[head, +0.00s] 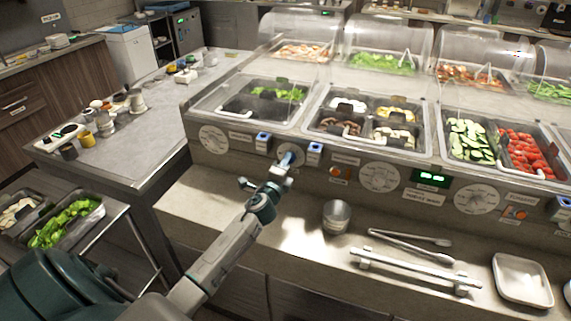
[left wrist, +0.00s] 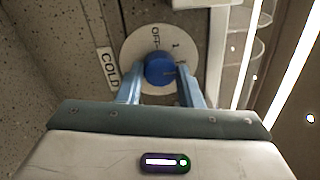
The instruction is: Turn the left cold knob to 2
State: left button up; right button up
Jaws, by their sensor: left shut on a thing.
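The cold knob is a round blue knob (left wrist: 160,69) on a white dial plate (left wrist: 137,52). The plate carries the marks OFF and 1, and a COLD label (left wrist: 107,68) sits left of it in the left wrist view. My left gripper (left wrist: 160,84) has its two blue fingers on either side of the knob, shut on it. In the head view my left gripper (head: 287,160) reaches this dial on the counter's front panel and hides most of the knob. My right gripper is not in view.
A larger white dial (head: 213,139) is left of the knob, and another (head: 379,177) is to its right. A metal cup (head: 336,216), tongs (head: 410,243) and a white tray (head: 522,280) lie on the ledge below. Food wells (head: 365,122) are above the panel.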

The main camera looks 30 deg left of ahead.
pick_arm(q)
jog(key=shift+f, duration=0.1)
jog(key=o, duration=1)
jog(key=shift+c, duration=0.2)
jog(key=b+v, duration=0.2)
jog(key=v, duration=0.9)
jog(key=shift+b, duration=0.3)
